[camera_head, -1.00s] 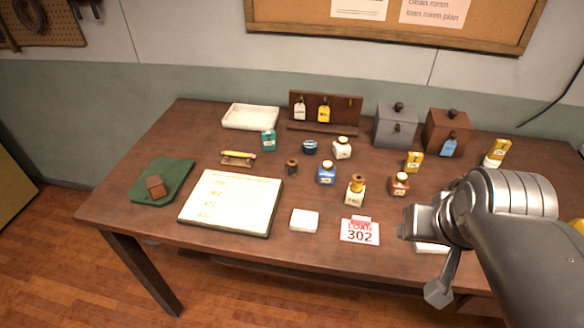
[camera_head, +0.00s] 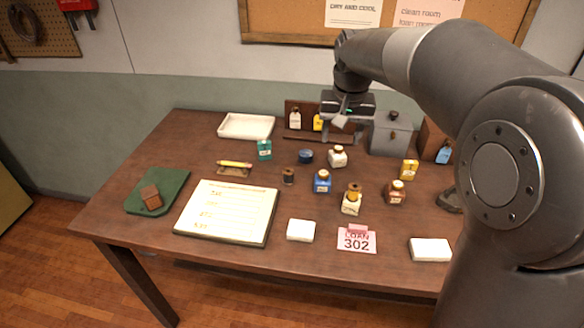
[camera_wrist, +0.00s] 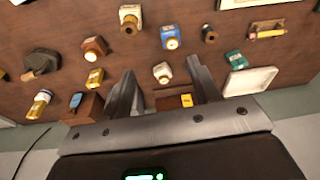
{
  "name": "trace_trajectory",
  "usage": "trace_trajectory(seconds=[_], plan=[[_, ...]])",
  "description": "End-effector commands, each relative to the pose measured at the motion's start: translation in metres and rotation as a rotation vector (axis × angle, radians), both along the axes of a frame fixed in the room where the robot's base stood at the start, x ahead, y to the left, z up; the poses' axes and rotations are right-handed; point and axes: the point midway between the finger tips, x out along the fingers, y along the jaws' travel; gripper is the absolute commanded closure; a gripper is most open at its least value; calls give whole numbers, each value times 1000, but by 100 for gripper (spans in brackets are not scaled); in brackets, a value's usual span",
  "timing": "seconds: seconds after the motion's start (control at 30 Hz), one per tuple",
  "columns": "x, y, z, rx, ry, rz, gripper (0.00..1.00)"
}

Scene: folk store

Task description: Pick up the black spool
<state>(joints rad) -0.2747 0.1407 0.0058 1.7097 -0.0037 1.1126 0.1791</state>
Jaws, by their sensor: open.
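The black spool (camera_head: 288,176) is small and dark with a brownish top. It stands upright on the table, right of the open book and left of the blue-labelled bottle (camera_head: 322,181). In the wrist view the spool (camera_wrist: 209,35) shows small near the top, right of centre, beyond the fingers. My gripper (camera_head: 341,127) is above the back of the table, in front of the wooden tag rack, to the right of the spool and apart from it. In the wrist view its two fingers (camera_wrist: 160,80) are spread, with nothing held between them.
A grey box (camera_head: 390,136) stands behind right. Bare table lies just in front of the spool.

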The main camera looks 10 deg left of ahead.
Motion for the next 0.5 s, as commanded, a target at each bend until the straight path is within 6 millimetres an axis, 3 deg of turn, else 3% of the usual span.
trace_trajectory(seconds=[0.2,0.5], plan=[[52,56,-42,-16,72,26,44],[95,122,-106,-44,151,50,44]])
